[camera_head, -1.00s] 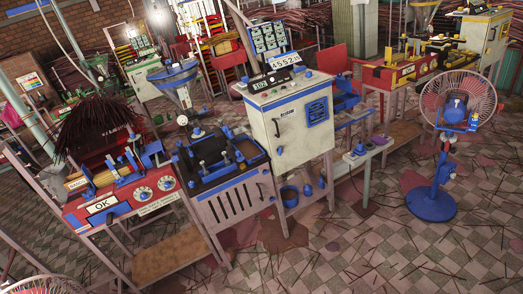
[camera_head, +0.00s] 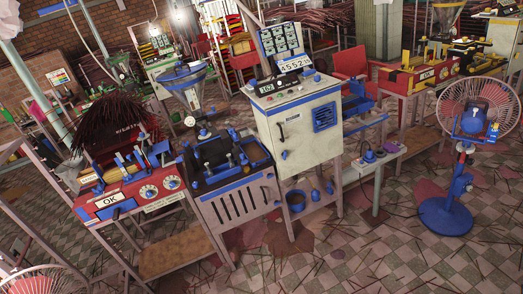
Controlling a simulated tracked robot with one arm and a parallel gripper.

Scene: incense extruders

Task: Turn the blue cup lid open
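My gripper is not in view. A hopper (camera_head: 186,92) with a blue rim (camera_head: 178,76) stands above the middle machine (camera_head: 232,198), left of the white control cabinet (camera_head: 303,128). Small blue cup-like containers (camera_head: 296,200) sit low on the shelf under the cabinet, and another small blue one (camera_head: 329,187) is to their right. All are too small to tell which is the blue cup or whether any lid is open or shut.
A red bench with an OK sign (camera_head: 107,200) and dark incense sticks (camera_head: 112,128) stands at the left. A fan on a blue base (camera_head: 446,216) stands at the right. The tiled floor in front is open, with scattered sticks.

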